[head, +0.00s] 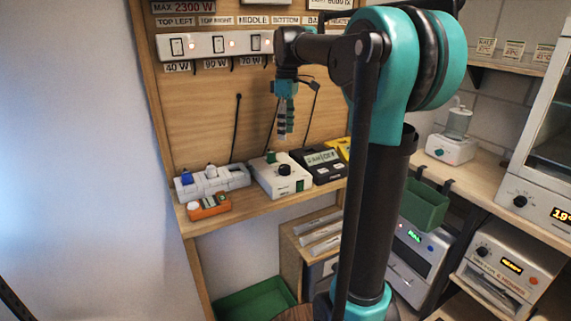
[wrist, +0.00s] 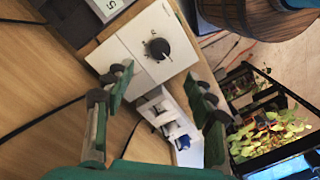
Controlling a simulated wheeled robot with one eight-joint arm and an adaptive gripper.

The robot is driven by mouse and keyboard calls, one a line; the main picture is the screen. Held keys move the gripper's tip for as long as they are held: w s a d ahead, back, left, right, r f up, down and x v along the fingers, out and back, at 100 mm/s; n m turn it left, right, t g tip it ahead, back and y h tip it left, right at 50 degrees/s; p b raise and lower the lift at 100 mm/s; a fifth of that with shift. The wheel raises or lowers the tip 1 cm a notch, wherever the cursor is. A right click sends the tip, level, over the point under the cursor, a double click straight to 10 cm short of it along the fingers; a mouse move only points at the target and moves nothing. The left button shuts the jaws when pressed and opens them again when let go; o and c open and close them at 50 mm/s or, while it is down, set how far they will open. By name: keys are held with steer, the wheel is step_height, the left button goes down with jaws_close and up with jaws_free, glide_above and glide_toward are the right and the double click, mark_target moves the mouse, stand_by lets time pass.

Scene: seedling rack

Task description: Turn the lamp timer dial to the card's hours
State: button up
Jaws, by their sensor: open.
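The white timer box (head: 268,181) sits on the wooden shelf, with a round black dial (head: 284,170) on its face. The dial also shows in the wrist view (wrist: 158,48), with small marks around it too small to read. My gripper (head: 285,136) hangs above the box in the head view, fingers pointing down. In the wrist view my gripper (wrist: 158,88) is open and empty, and the dial lies beyond the fingertips, apart from them. Several small cards (head: 513,50) stand on the upper right shelf; I cannot read any hours on them.
A white socket strip (head: 236,176) with plugs and an orange item (head: 209,207) are left of the box. A black meter (head: 322,163) is right of it. Dark cables hang behind. A green bin (head: 252,302) is below.

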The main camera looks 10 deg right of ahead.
mark_target(285, 166)
steer(key=f, duration=1.2)
steer(key=shift+s+a, duration=0.2)
steer(key=shift+s, duration=0.15)
steer(key=shift+c, duration=0.3)
steer(key=c, duration=1.1)
